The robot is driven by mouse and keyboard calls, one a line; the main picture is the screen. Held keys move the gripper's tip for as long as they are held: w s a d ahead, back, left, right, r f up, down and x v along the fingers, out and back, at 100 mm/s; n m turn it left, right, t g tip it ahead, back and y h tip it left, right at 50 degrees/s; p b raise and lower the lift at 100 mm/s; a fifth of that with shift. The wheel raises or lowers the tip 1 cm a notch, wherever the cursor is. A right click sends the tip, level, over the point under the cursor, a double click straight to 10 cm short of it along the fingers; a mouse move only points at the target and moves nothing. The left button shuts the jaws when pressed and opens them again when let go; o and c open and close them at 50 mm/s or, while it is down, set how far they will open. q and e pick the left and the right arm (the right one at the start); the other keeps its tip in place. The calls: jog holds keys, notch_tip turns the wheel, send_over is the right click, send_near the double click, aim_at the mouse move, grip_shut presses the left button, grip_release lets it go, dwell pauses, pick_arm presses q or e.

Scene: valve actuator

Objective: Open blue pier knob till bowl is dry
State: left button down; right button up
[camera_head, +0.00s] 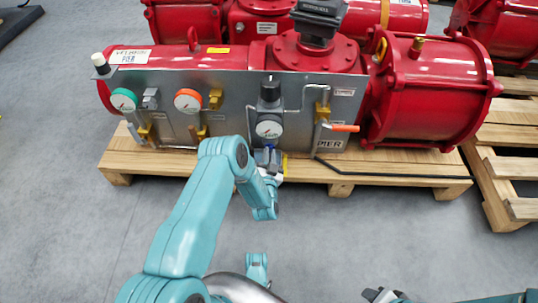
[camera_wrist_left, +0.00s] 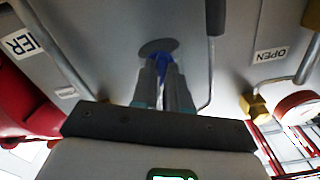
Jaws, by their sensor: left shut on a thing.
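The grey valve panel (camera_head: 235,95) carries a black-topped regulator (camera_head: 270,92) with a white gauge (camera_head: 269,129), left of the PIER label (camera_head: 329,144). My left gripper (camera_head: 268,158) is below that gauge, at the panel's lower edge. In the left wrist view, its fingers (camera_wrist_left: 163,88) are shut on the blue knob (camera_wrist_left: 162,64), which shows between them beneath a dark round part. I cannot tell whether that part is the bowl, or whether any water is in it. My right gripper (camera_head: 382,296) is partly visible at the bottom edge; its jaws are unclear.
The panel also has a green gauge (camera_head: 124,99), an orange gauge (camera_head: 188,100) and an orange-handled valve (camera_head: 344,128). The red actuator (camera_head: 425,90) stands behind on a wooden pallet (camera_head: 400,170). The grey floor in front is clear.

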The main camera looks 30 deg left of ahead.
pick_arm(q)
jog(key=shift+w+r+n, duration=0.1)
jog(key=shift+n, duration=1.6)
jog(key=c, duration=1.1)
grip_release()
jog(key=shift+c, duration=0.2)
